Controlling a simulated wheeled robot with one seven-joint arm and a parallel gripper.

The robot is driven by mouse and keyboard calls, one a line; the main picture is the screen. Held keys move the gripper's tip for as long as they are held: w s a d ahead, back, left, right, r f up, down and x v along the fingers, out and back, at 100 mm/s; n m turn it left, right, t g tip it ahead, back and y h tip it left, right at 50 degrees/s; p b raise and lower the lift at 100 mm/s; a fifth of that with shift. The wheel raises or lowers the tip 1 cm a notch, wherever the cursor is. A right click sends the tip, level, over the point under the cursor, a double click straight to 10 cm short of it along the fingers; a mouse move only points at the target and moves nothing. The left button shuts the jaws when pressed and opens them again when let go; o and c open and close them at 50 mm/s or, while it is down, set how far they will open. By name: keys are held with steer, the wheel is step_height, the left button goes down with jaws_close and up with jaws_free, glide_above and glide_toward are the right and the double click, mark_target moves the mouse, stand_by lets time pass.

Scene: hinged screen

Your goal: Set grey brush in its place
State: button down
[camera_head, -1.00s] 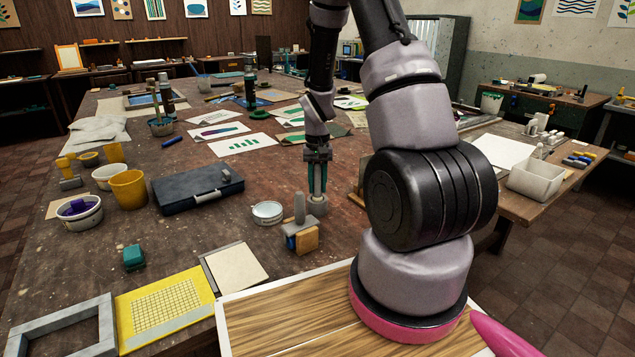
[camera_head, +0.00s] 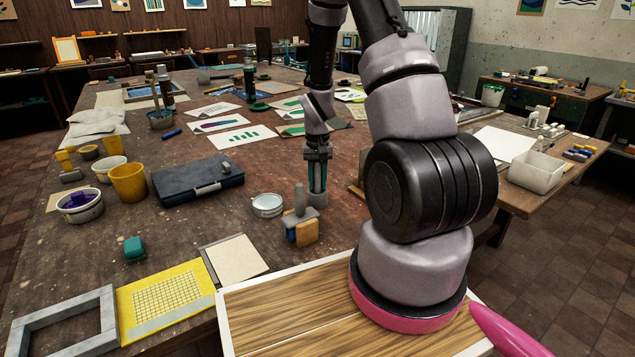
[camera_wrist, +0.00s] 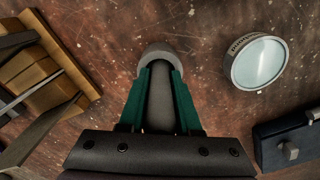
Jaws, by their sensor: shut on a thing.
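My gripper (camera_head: 317,183) points down over the worktable, its green fingers shut on the grey brush (camera_wrist: 158,100). The brush shows in the wrist view as a grey upright handle between the fingers with a wider round grey end (camera_wrist: 154,54) beyond them. In the head view only its grey lower end (camera_head: 317,199) shows below the fingertips, close to the tabletop. I cannot tell whether it touches the table. A wooden holder (camera_wrist: 48,62) with dark grey bars across it lies left of the gripper in the wrist view, apart from the brush.
A round tin (camera_head: 267,206) and a dark case (camera_head: 190,182) stand left of the gripper. A grey-handled block tool (camera_head: 300,226) stands close in front. A yellow cup (camera_head: 129,184) is farther left. The brown tabletop (camera_head: 225,218) between case and block tool is mostly bare.

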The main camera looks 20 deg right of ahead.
steer(key=c, duration=0.5)
jaws_free()
step_height(320, 180, up, 11)
steer(key=shift+f, duration=0.1)
steer(key=shift+r, duration=0.25)
steer(key=s+a+r+t, duration=0.2)
steer(key=s+r, duration=0.2)
steer(key=r, duration=0.5)
steer(key=s+a+r+t, duration=0.2)
steer(key=s+r, duration=0.1)
steer(key=r, duration=0.6)
steer(key=s+a+r+t, duration=0.1)
steer(key=s+r, duration=0.2)
steer(key=s, duration=0.1)
steer(key=s+a+r+t+y, duration=0.1)
steer(key=s+r, duration=0.2)
steer(key=s, duration=0.2)
steer(key=s+a+r+t+y, duration=0.1)
steer(key=s+a+r, duration=0.1)
steer(key=s+r, duration=0.1)
steer(key=shift+s+r, duration=0.1)
steer(key=shift+s, duration=0.75)
